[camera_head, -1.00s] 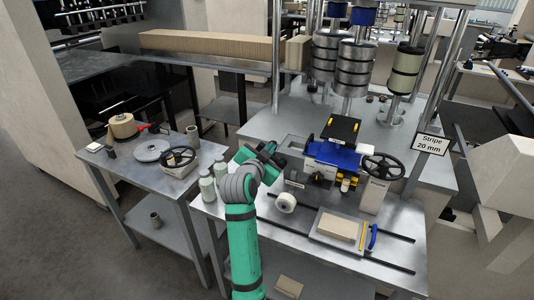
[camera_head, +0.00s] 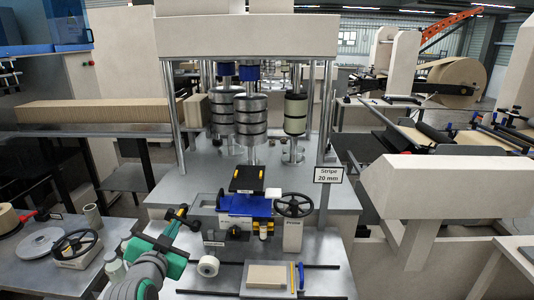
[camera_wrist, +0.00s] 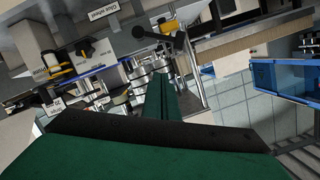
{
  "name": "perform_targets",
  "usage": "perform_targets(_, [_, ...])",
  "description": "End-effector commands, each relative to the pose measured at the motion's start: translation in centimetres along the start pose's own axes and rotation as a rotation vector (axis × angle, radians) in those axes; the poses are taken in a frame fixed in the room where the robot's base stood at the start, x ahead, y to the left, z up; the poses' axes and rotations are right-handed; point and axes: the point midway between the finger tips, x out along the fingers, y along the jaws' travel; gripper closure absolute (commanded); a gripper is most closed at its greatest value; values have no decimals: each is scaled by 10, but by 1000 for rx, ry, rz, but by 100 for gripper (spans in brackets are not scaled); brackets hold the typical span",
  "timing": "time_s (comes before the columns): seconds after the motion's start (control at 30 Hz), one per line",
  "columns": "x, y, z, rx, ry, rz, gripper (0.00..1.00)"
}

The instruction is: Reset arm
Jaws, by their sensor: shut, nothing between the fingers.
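My gripper (camera_head: 180,216), green and black, shows at the lower left of the middle in the head view. It is raised in front of the left side of the blue-and-black machine unit (camera_head: 245,206) and holds nothing. Its gap to the unit is hard to judge. In the wrist view my gripper (camera_wrist: 165,97) shows as a green strip at the centre, shut, above a wide black and green body. No held thing is in sight there.
A black handwheel (camera_head: 293,205) is right of the unit. A white roll (camera_head: 208,266) and a tan block on a plate (camera_head: 267,276) lie on the front bench. A side table (camera_head: 85,279) with another handwheel (camera_head: 76,244) stands left. A "Stripe 20 mm" sign (camera_head: 329,175) stands right.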

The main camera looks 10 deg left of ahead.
Motion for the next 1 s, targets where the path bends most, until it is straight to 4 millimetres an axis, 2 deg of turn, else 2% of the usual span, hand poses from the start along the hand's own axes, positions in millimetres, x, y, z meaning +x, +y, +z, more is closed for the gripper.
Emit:
perform_targets(0.17, [4,42,31,-54,-10,6,100])
perform_targets(0.23, [4,66,48,-84,-14,7,100])
perform_targets(0.47, [-10,141,99,-173,-25,4,100])
perform_targets(0.77, [-55,230,155,-261,-33,8,100])
perform_targets(1.0, [-109,287,190,-313,-36,18,100])
